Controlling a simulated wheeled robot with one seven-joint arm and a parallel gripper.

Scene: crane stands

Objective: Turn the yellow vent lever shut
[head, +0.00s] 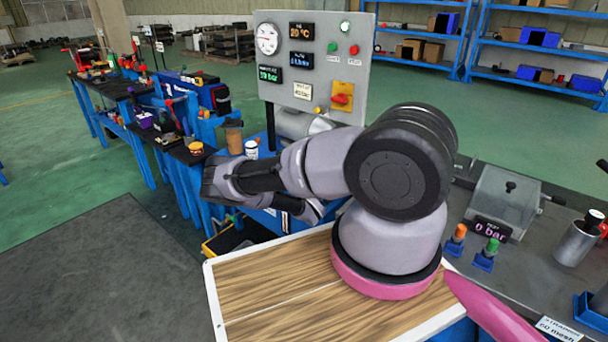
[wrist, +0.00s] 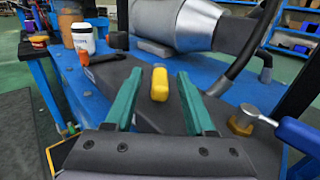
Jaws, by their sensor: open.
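The yellow vent lever (wrist: 160,84) shows in the wrist view as a short, rounded yellow bar pointing away from me, slightly tilted. My gripper (wrist: 159,77) has two teal fingers spread apart, one on each side of the lever. There is a visible gap between each finger and the lever in the picture; whether it lies at fingertip depth I cannot tell. In the head view my own arm hides the lever and my fingers.
Right of my fingers is a brass fitting (wrist: 241,121) with a blue handle (wrist: 301,135). A large silver cylinder (wrist: 177,24) lies beyond the lever. A white jar (wrist: 83,38) and a dark wrench (wrist: 103,59) are at left. A grey gauge panel (head: 311,66) stands behind my arm.

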